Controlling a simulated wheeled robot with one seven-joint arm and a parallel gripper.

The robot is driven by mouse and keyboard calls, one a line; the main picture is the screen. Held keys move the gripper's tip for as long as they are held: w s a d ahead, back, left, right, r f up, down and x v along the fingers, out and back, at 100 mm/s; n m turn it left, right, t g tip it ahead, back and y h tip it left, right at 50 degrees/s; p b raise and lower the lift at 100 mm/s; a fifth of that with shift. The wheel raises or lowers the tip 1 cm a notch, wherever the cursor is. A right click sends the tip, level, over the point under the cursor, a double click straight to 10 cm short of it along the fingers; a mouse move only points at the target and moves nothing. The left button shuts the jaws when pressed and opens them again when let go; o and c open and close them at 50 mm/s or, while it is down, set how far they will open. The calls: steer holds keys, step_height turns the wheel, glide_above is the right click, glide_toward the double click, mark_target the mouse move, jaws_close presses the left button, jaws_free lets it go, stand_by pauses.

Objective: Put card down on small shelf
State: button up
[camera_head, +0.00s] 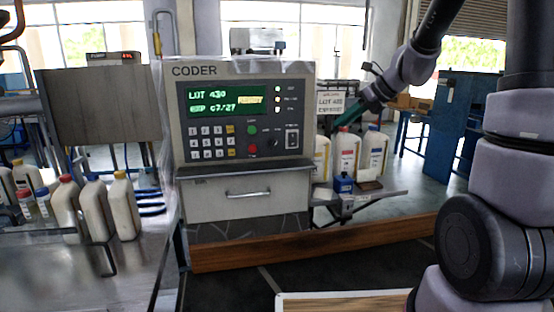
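A pale card (331,102) with a red heading and printed lot and date lines is upright just right of the coder. My gripper (340,120) comes down from the upper right, its teal end overlapping the card's lower right edge. I cannot tell whether the fingers grip the card or only pass in front of it. The small shelf (392,194) projects from the coder's right side, below the card and gripper. White bottles with yellow, red (346,152) and blue caps stand at the shelf. A small blue container (343,185) is at its front.
The coder (245,125) shows a lit green display, keypad and a closed drawer (245,196). Several capped bottles (95,210) stand on the metal table at left. A wooden beam (300,245) runs below the shelf. A blue cabinet (465,125) stands behind my arm.

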steer(key=s+d+r+n+h, duration=0.1)
steer(key=s+r+n, duration=0.2)
steer(key=s+n, duration=0.5)
steer(key=s+d+r+n+t+h, duration=0.1)
steer(key=s+d+r+n+h, duration=0.1)
steer(key=s+n, duration=0.6)
steer(key=s+d+r+n+h, duration=0.1)
steer(key=s+r+n, duration=0.3)
steer(key=s+n, duration=0.4)
steer(key=shift+s+d+n+t+h, duration=0.15)
steer(key=shift+s+n+t+h, duration=0.15)
steer(key=shift+n+h, duration=0.3)
